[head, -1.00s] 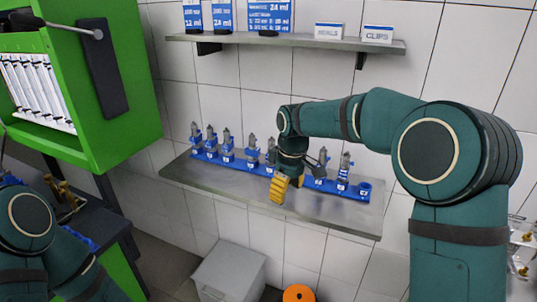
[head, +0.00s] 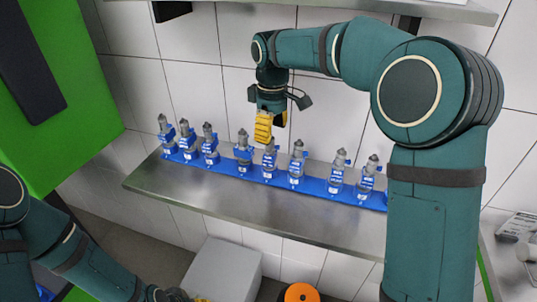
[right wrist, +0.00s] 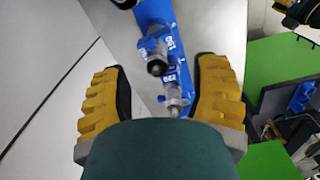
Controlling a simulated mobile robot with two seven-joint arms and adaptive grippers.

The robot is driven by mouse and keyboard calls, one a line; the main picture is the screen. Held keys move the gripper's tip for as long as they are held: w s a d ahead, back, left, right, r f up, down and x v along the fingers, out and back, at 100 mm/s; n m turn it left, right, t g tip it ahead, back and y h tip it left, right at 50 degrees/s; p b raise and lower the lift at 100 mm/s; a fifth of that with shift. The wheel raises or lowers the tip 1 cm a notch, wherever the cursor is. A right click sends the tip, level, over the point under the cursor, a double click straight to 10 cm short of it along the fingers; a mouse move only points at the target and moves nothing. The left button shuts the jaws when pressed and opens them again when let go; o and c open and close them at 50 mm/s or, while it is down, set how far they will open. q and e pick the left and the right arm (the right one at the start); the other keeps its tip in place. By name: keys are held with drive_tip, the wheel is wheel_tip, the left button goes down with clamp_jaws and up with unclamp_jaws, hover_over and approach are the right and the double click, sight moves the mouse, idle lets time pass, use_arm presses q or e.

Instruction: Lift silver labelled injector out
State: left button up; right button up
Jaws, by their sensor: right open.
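Several grey injectors with blue labelled collars stand upright in a row in a blue rack (head: 227,171) on a metal shelf. They look much alike in the head view, and I cannot tell which one is the silver labelled injector. My right gripper (head: 268,136) is open and empty, above the middle of the row near one injector (head: 269,160). In the right wrist view, its yellow fingers stand apart, with one injector (right wrist: 155,58) and another smaller-looking one (right wrist: 174,98) showing between them. My left gripper (head: 172,295) is only partly visible at the bottom edge.
The metal shelf (head: 250,215) has bare room in front of the rack. Another shelf (head: 440,10) runs above along the tiled wall. A green cabinet (head: 85,120) stands at left. A grey box (head: 222,268) and an orange round object (head: 299,293) are below.

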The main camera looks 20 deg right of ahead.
sight(270, 150)
drive_tip(key=f, duration=0.2)
drive_tip(key=f+b, duration=0.1)
drive_tip(key=f, duration=0.2)
drive_tip(key=shift+w+f+b, duration=0.35)
drive_tip(key=shift+r, duration=0.1)
clamp_jaws()
